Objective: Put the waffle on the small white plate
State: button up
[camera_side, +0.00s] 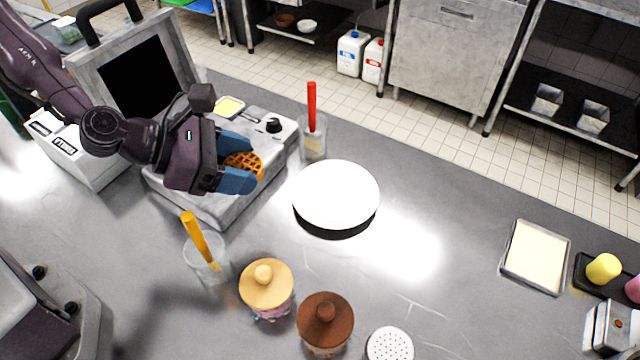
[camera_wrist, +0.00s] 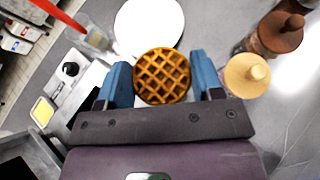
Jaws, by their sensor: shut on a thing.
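The round golden-brown waffle (camera_side: 243,166) is between the blue fingers of my gripper (camera_side: 246,162), which is shut on it. In the side view it appears over the right part of the open waffle iron (camera_side: 213,205); its height above the iron is hard to tell. In the wrist view the waffle (camera_wrist: 162,76) shows flat and face-on between the fingertips (camera_wrist: 160,82). The white round plate (camera_side: 336,192) is empty, to the right of my gripper, on a dark base. The plate also shows beyond the waffle in the wrist view (camera_wrist: 150,24).
A glass with a red-handled tool (camera_side: 312,125) stands behind, between iron and plate. A glass with an orange-handled tool (camera_side: 203,250) and lidded jars (camera_side: 266,285) (camera_side: 325,320) stand in front. A tray (camera_side: 536,257) is at right.

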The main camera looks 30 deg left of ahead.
jog(key=w+d+f, duration=0.3)
jog(key=w, duration=0.3)
send_over(310, 201)
jog(key=f, duration=0.5)
jog(key=shift+s+a, duration=0.1)
jog(key=shift+s, duration=0.3)
jog(key=shift+w+f, duration=0.35)
jog(key=shift+f, duration=1.55)
jog(key=shift+f, duration=0.25)
jog(key=shift+f, duration=0.25)
jog(key=o, duration=0.7)
jog(key=shift+c, duration=0.2)
